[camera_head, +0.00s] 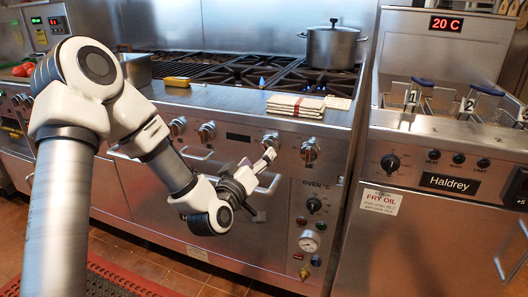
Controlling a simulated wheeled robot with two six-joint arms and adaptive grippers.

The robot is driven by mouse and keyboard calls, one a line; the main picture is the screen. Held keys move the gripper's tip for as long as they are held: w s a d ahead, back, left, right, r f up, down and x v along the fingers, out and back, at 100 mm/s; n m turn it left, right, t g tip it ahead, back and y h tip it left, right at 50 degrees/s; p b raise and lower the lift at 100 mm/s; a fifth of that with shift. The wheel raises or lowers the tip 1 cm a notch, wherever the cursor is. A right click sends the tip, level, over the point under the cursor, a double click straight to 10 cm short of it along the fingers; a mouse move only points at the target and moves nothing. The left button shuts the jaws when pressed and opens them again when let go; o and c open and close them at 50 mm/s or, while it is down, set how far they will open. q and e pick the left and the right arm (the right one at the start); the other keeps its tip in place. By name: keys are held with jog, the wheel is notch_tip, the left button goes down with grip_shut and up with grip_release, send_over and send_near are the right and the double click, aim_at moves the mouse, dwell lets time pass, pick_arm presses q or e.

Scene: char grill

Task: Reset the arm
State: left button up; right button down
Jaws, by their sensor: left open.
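My left arm comes in from the left and reaches toward the front of the stove (235,206). Its gripper (266,168) is in front of the oven's control panel, near the row of burner knobs. The jaws are open, and I see nothing between them. One knob (271,140) is just above the fingertips; I cannot tell whether they touch it. My right gripper is not in view; only dark parts show at the right edge.
A lidded steel pot (333,47) stands on the back right burner. A folded cloth (295,105) lies on the stove's front ledge, with a yellow object (177,81) to its left. A fryer (425,190) with baskets stands at right. A red mat (110,278) lies on the floor.

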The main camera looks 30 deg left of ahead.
pick_arm(q)
jog(key=shift+v, duration=0.75)
